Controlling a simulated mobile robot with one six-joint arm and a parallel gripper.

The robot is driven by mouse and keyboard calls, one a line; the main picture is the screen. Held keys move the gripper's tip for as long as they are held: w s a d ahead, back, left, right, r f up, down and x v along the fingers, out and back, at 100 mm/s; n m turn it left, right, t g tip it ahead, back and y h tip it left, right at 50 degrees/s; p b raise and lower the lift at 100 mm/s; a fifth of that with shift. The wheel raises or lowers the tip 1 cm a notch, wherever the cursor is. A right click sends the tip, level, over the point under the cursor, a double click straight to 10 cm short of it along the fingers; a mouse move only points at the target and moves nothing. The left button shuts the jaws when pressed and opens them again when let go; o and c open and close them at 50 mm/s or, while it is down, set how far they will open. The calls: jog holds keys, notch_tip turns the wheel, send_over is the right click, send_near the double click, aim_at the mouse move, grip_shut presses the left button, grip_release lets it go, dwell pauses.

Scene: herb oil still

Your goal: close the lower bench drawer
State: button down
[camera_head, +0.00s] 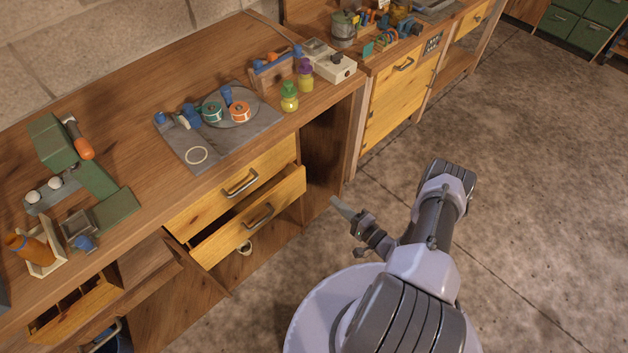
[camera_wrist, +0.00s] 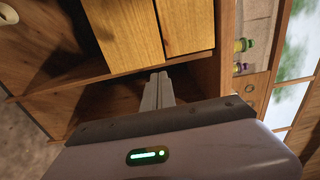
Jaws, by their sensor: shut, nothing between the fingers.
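The lower bench drawer (camera_head: 248,217) is pulled out part way, with a dark gap behind its yellow wooden front and a metal handle on it. The upper drawer (camera_head: 232,186) above it sits flush or nearly so. My gripper (camera_head: 343,208) is shut and empty, to the right of the lower drawer and apart from it. In the wrist view, which is turned sideways, my gripper's fingers (camera_wrist: 158,88) point at the bench. The lower drawer front (camera_wrist: 122,35) and upper drawer front (camera_wrist: 184,25) show beyond them; no handle is visible there.
The bench top (camera_head: 130,160) holds a grey plate with tape rolls (camera_head: 239,111), small bottles (camera_head: 289,97) and a green tool (camera_head: 52,143). An open compartment (camera_head: 322,150) is right of the drawers. A second bench with a yellow door (camera_head: 398,98) stands beyond. The floor (camera_head: 540,190) at right is clear.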

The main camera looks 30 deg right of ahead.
aim_at(301, 172)
jog(key=b+x, duration=0.4)
jog(key=x, duration=0.9)
jog(key=shift+w+a+b, duration=0.15)
jog(key=shift+a+b, duration=0.05)
jog(key=shift+b, duration=0.15)
jog(key=shift+w, duration=0.15)
